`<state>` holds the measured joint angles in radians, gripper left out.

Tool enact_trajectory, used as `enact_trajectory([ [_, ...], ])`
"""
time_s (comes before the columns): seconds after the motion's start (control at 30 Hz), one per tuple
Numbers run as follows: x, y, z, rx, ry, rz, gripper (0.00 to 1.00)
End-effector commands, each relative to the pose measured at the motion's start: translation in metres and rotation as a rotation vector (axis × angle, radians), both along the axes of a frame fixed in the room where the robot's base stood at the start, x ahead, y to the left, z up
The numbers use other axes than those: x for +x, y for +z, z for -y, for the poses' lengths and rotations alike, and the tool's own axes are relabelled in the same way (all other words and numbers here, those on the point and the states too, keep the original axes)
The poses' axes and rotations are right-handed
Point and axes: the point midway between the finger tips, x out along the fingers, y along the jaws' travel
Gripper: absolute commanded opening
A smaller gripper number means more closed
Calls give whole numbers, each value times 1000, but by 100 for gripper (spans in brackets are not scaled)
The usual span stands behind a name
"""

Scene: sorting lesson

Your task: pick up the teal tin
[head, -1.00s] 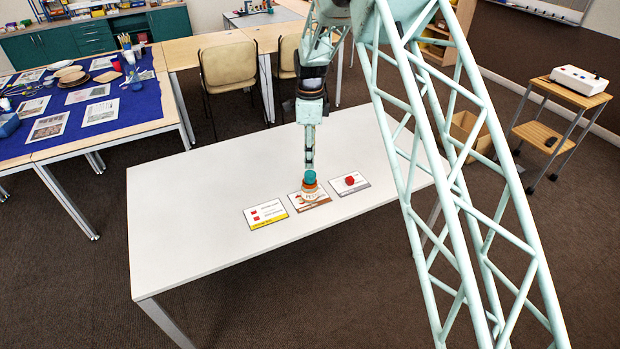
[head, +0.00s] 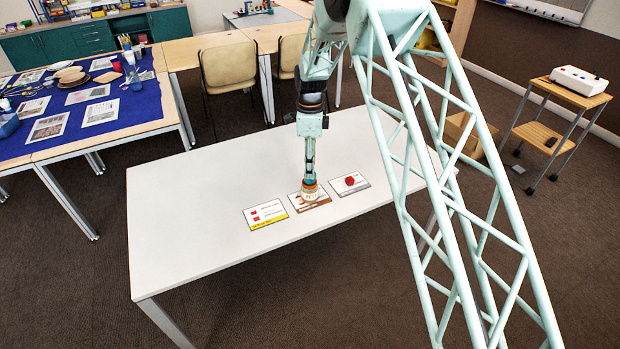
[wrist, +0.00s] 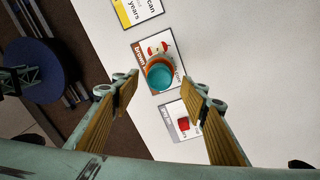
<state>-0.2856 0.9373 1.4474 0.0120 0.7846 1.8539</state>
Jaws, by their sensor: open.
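The teal tin (wrist: 159,77) shows as a round teal shape in the wrist view. It stands on top of an orange-and-white piece, whose orange edge (wrist: 152,62) shows around it; in the head view the orange-and-white piece (head: 309,194) stands on the brown-edged card (head: 323,201). My gripper (wrist: 160,80) is open, with one finger on each side of the tin in the wrist view and visible gaps. In the head view my gripper (head: 310,176) is straight above the stack and mostly hides the tin. I cannot tell how far the fingertips reach down beside it.
A yellow-edged card (head: 265,214) lies to the left. A grey-edged card (head: 345,186) with a red piece (head: 350,181) lies to the right. The white table (head: 200,210) is otherwise clear. A table with a blue cloth (head: 150,108) stands at the left.

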Motion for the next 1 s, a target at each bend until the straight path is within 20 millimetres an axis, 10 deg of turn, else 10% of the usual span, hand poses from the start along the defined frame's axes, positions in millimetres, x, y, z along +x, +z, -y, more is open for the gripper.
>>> enact_trajectory([
  [0.4, -2, -39, 1, 0, 0, -1, 40],
  [1.0, -2, -40, 1, 0, 0, -1, 40],
])
